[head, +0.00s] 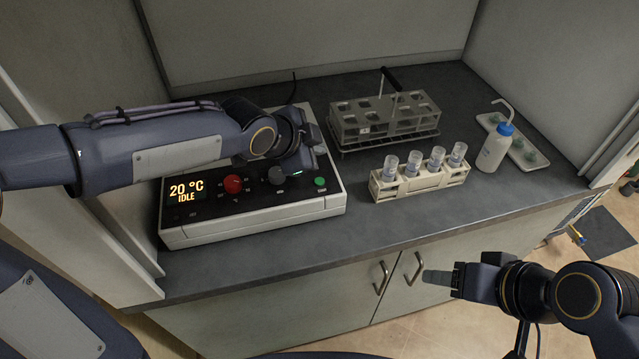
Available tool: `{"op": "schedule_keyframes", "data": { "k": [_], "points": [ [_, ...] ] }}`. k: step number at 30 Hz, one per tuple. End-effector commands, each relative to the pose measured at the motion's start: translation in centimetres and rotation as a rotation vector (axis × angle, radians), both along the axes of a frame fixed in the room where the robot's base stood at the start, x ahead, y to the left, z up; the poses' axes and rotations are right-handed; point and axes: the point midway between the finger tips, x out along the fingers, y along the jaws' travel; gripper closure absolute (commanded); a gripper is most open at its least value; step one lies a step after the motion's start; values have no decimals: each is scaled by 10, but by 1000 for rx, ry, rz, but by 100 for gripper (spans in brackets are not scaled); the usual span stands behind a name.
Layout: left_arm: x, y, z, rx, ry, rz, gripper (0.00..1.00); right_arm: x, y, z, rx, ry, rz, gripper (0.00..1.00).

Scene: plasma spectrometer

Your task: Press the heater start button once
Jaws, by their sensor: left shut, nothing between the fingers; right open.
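The heater (253,215) is a white box with a black top panel, standing on the left of the dark counter. Its display (187,191) reads "20 °C IDLE". A red knob (233,184), a grey knob (277,175) and a green button (320,182) sit in a row along its front. My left gripper (313,163) is shut and empty, over the right part of the heater, just behind the green button in the picture. I cannot tell its height above the panel. My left arm hides much of the heater's rear. My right gripper (440,278) is open, in front of the cabinet doors.
A cream rack (420,182) with several capped vials stands right of the heater. Behind it is a grey rack (385,118) with a black handle. A blue-capped wash bottle (494,149) and a white tray (526,153) are at the right. Counter front is clear.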

Motion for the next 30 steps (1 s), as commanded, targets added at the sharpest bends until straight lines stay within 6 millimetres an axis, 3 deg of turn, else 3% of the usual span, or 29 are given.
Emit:
{"op": "schedule_keyframes", "data": {
  "k": [3, 12, 30],
  "points": [
    [0, 0, -24, 1, 1, -1, 100, 0, 0, -20, 0, 0, 0, 45],
    [0, 0, -62, 1, 0, -1, 100, 0, 0, -53, 0, 0, 0, 45],
    [0, 0, -65, 0, 0, 0, 100, 0, 0, -56, 0, 0, 0, 45]
  ]
}}
